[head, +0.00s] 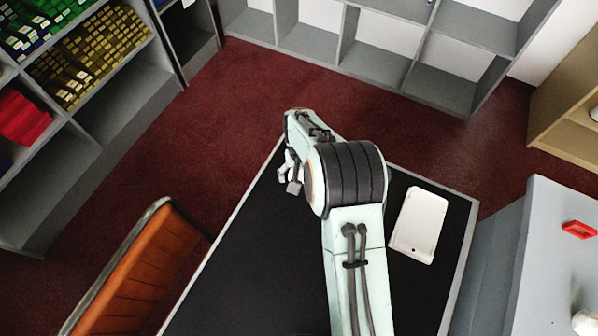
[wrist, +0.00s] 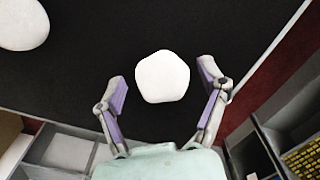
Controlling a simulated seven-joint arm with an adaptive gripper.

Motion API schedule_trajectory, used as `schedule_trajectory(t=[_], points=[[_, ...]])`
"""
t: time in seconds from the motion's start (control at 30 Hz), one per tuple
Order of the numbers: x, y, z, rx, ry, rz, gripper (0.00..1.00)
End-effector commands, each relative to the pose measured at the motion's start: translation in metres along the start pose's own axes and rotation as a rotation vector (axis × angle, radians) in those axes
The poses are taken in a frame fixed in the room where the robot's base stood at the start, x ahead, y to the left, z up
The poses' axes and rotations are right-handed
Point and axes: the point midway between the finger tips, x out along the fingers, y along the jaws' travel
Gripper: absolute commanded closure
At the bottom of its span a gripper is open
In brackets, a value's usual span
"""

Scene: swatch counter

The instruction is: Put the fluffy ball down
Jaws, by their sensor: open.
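A white, rounded, slightly five-sided thing, which looks like the fluffy ball (wrist: 163,78), shows in the wrist view against the black table top. My gripper (wrist: 162,74) is open, with one purple-padded finger on each side of it and a visible gap on both sides. I cannot tell how high the fingers are above the table. In the head view my gripper (head: 290,182) is over the far left part of the black table (head: 250,270), partly hidden by my arm. I cannot make out the ball there.
A second white rounded thing (wrist: 22,22) lies at the upper left in the wrist view. A white flat tray (head: 420,225) lies right of my arm. An orange-brown chair (head: 140,275) stands left of the table. A grey counter (head: 555,230) stands at the right. The table's left part looks clear.

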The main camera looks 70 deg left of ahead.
Motion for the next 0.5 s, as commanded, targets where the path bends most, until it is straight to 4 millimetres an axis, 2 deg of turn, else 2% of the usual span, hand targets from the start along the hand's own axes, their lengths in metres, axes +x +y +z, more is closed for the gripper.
schedule_trajectory(t=[0.17,0.5], points=[[-0.019,0.000,-0.001,0.000,0.003,0.000,0.27],[-0.095,0.000,-0.001,0.000,0.004,0.000,0.27]])
